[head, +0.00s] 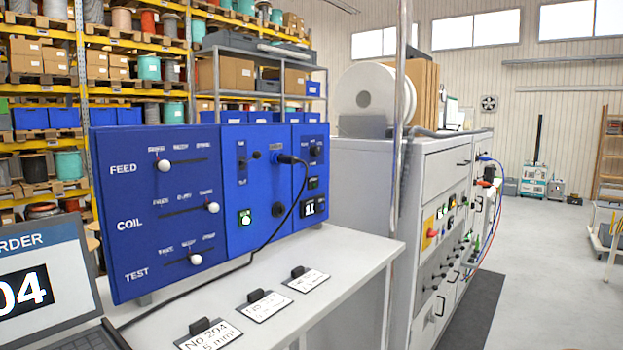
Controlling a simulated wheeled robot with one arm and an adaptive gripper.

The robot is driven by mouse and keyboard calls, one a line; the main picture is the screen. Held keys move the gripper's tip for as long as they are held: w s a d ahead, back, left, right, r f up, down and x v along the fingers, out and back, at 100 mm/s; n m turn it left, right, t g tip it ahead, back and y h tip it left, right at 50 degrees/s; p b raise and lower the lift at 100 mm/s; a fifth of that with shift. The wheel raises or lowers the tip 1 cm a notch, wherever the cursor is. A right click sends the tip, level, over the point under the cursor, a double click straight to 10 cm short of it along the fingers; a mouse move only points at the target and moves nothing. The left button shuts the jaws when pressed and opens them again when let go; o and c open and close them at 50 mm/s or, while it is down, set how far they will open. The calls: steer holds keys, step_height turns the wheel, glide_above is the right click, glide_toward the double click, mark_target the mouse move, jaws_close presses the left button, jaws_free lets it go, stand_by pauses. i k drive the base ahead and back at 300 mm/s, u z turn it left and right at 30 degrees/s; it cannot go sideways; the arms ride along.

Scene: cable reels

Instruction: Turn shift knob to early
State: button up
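A blue control panel (170,190) stands on a light grey bench at the left. At its upper right is a small dark rotary knob (316,151) with white labels above it; they are too small to read, so I cannot tell whether it is the shift knob or where it points. A second round black knob (278,210) sits lower, left of the small dark switches. My gripper is not in view.
Sliders marked FEED, COIL and TEST have white-tipped handles (213,208). A black cable (300,185) hangs from a plug across the panel. Tags (265,304) and a laptop (45,285) are on the bench. A grey post (395,180) rises before a grey cabinet (365,170).

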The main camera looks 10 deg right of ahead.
mark_target(314, 151)
steer(key=z, duration=0.95)
steer(key=i, duration=1.3)
steer(key=u, duration=1.15)
